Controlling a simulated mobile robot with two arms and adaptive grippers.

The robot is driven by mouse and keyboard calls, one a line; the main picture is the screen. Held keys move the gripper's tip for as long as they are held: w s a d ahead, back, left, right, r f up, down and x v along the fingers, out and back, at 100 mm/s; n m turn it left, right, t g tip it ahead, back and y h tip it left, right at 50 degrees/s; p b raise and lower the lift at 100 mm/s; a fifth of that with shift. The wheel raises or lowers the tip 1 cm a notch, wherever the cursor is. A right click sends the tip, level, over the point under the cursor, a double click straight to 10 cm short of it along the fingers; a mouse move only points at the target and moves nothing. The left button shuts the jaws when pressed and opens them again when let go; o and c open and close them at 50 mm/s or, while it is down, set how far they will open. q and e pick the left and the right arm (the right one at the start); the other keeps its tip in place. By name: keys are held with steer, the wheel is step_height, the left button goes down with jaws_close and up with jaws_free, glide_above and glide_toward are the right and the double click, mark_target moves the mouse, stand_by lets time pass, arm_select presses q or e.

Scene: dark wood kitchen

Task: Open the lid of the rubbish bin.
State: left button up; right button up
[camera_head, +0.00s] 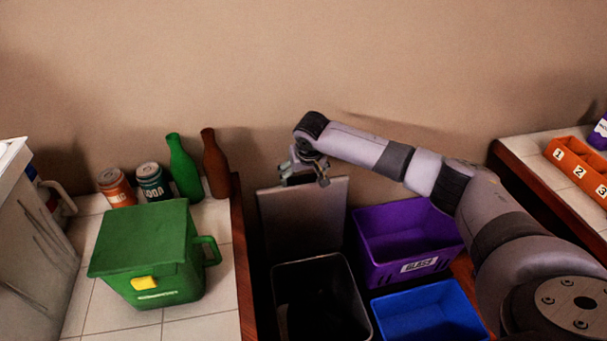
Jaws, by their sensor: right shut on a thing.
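The rubbish bin (349,281) is a dark grey open-topped bin on the floor between the counters. Its flat grey lid (303,222) stands raised, nearly upright, behind the opening against the wall side. The dark inside of the bin is visible. My right gripper (304,178) is at the top edge of the lid, shut on it; the fingers are small in the view. My right arm reaches in from the right. My left gripper is not in view.
A purple crate (376,243) labelled GLASS and a blue crate (430,312) stand right of the bin. The left tiled counter (205,322) holds a green lidded box (148,247), two cans (153,184) and two bottles (184,168). An orange numbered tray (578,168) is on the right counter.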

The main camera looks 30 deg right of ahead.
steer(key=c, duration=0.6)
steer(key=shift+s+r+p, duration=0.1)
steer(key=shift+s+p, duration=0.25)
steer(key=shift+p, duration=0.1)
steer(key=shift+t, duration=0.6)
steer(key=s+p, duration=0.2)
steer(key=s+a+p, duration=0.1)
steer(key=s+p, duration=0.1)
steer(key=s, duration=0.1)
steer(key=s+a+p, duration=0.1)
steer(key=s+p, duration=0.1)
steer(key=shift+s+f, duration=0.25)
steer(key=shift+s, duration=0.05)
